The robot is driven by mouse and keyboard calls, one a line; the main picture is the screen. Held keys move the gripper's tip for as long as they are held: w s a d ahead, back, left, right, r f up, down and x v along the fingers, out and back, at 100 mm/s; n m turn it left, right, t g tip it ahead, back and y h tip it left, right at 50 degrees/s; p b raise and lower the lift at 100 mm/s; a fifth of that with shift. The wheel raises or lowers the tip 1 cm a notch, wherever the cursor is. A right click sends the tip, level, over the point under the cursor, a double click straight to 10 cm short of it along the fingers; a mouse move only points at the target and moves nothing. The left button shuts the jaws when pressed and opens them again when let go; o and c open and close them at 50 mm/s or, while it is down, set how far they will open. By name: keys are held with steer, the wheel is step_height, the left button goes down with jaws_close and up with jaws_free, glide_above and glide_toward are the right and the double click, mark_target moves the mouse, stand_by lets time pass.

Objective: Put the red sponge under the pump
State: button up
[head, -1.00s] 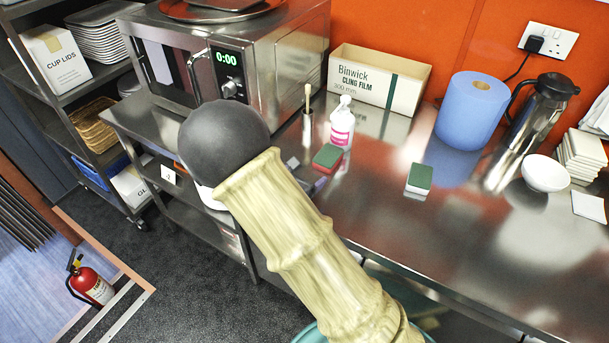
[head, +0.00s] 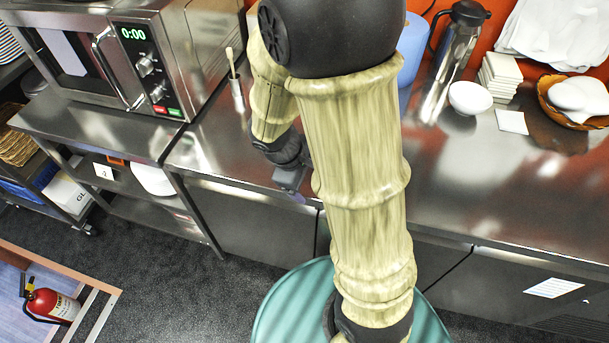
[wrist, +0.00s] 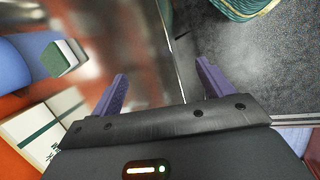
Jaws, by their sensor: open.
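My gripper (head: 293,190) is open and empty near the front edge of the steel counter (head: 225,148), in the head view. In the wrist view its two purple fingers (wrist: 163,85) stand apart over the counter edge, with nothing between them. A green-topped sponge with a pale body (wrist: 60,58) lies on the counter at upper left in the wrist view, away from the fingers. The red sponge and the white pump bottle with a pink label are not visible now. In the head view, my arm covers the part of the counter where they stood.
A microwave (head: 150,60) and a pot with a brush (head: 236,92) are left of my arm. A blue roll (head: 412,40), steel flask (head: 455,50), white bowl (head: 470,97) and basket (head: 575,100) are right. The cling film box (wrist: 45,125) shows in the wrist view.

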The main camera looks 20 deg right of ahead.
steer(key=shift+s+a+r+m+t+y, duration=0.2)
steer(key=shift+s+r+m+t+y, duration=0.3)
steer(key=shift+m, duration=1.05)
steer(key=shift+s+a+r+m+t+y, duration=0.2)
steer(key=shift+s+r+m+y, duration=0.3)
steer(key=shift+r+m+y, duration=0.75)
steer(key=shift+s+a+r+m+t+y, duration=0.3)
steer(key=shift+s+r+m, duration=0.15)
steer(key=shift+m, duration=1.45)
